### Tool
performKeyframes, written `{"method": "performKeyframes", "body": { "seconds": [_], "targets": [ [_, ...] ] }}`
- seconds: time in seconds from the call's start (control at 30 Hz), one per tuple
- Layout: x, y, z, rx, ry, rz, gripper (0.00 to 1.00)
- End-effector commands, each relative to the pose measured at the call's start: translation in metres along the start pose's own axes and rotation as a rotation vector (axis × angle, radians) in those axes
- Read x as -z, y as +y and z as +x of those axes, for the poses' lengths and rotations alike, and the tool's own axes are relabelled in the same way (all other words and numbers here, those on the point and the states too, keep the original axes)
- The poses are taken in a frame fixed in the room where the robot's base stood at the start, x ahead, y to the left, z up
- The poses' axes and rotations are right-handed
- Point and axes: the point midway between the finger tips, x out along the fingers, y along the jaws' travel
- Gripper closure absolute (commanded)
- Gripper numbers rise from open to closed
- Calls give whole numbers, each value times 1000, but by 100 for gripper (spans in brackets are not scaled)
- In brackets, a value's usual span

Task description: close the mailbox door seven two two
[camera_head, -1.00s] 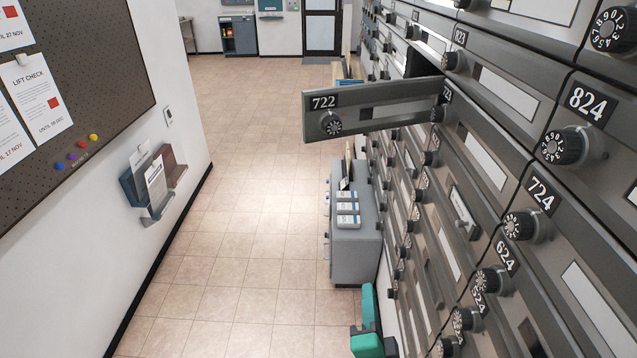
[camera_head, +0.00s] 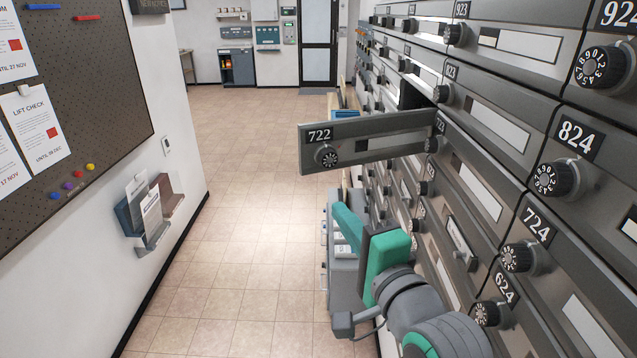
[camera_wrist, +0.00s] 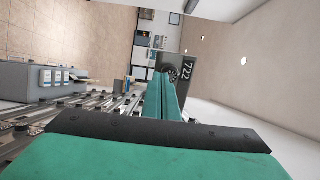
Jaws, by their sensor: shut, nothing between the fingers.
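The mailbox door 722 (camera_head: 365,142) stands swung open, sticking out from the wall of boxes across the aisle. Its number plate and round dial are at its free end on the left. The dark opening of its box (camera_head: 415,92) shows just behind its hinge side. My gripper (camera_head: 342,222) is shut and empty, below the door and apart from it in the head view. In the wrist view the shut green fingers (camera_wrist: 163,98) point toward the door 722 (camera_wrist: 184,88), whose dial shows just beyond the fingertips. I cannot tell the exact gap.
A wall of grey mailboxes, with doors such as 724 (camera_head: 560,285) and 824 (camera_head: 575,170), fills the right side. A grey cabinet (camera_wrist: 48,82) stands low beside it. A pinboard (camera_head: 75,110) and leaflet holder (camera_head: 148,210) are on the left wall. The tiled floor (camera_head: 235,215) between is clear.

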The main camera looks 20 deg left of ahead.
Motion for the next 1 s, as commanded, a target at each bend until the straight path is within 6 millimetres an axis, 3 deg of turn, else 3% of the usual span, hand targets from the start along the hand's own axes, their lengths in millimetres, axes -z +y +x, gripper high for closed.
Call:
{"method": "performKeyframes", "body": {
  "seconds": [0.23, 0.7, 1.0],
  "targets": [
    [-1, -1, 23, -3, -5, 3, 100],
    [-2, -1, 109, -3, -5, 2, 100],
    [-1, -2, 137, 0, -3, 1, 100]
  ]
}}
